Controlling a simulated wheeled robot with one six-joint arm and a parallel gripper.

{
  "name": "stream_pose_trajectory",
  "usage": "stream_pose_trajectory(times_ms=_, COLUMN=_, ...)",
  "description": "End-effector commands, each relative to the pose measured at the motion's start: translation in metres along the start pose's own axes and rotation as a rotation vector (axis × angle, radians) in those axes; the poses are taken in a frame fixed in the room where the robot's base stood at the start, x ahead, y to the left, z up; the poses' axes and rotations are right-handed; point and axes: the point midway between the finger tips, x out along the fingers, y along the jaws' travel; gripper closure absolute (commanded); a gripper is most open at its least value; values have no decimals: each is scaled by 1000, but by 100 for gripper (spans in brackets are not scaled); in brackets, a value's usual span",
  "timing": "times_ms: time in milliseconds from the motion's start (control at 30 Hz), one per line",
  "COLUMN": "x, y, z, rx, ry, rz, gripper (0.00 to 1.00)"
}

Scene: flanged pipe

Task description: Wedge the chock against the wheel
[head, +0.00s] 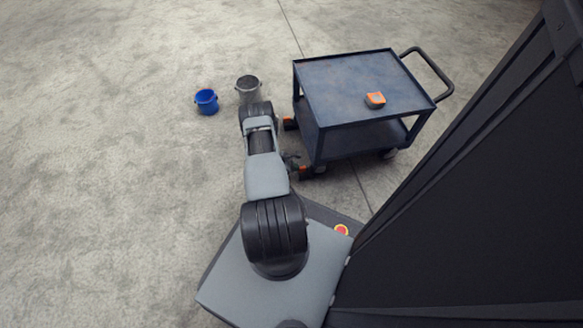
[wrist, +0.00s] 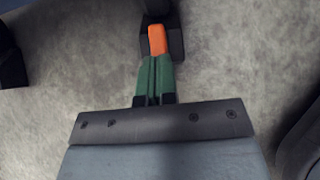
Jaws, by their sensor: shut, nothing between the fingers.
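An orange-and-black chock (head: 304,172) is on the floor by the cart's near wheel (head: 320,168). In the wrist view the chock's orange top (wrist: 157,40) is just ahead of my fingertips, with its black body around it. A dark part, probably the wheel, is at the top edge, right against the chock; I cannot tell whether they touch. My gripper (wrist: 158,58) has green fingers, closed together and empty, with tips at the chock's near end. In the head view my gripper (head: 293,160) is small and partly hidden beside the cart.
The blue cart (head: 340,75) has a handle at the right. Floor at left is clear.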

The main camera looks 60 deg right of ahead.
Motion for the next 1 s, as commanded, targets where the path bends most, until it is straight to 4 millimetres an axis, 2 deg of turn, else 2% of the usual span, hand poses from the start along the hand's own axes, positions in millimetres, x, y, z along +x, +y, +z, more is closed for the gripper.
stream_pose_trajectory(times_ms=367, x=-1, y=-1, z=-3, rx=-5, ry=2, rz=1, gripper=100)
stream_pose_trajectory(times_ms=533, x=-13, y=-3, z=-15, rx=-9, ry=1, rz=5, gripper=100)
stream_pose_trajectory(times_ms=667, x=-31, y=-6, z=-28, rx=-10, ry=1, rz=8, gripper=100)
stream_pose_trajectory(times_ms=700, x=-44, y=-5, z=-24, rx=-9, ry=1, rz=9, gripper=100)
stream_pose_trajectory(times_ms=800, x=-64, y=-5, z=-23, rx=-7, ry=1, rz=7, gripper=100)
stream_pose_trajectory(times_ms=1000, x=-97, y=-6, z=-21, rx=-2, ry=0, rz=0, gripper=100)
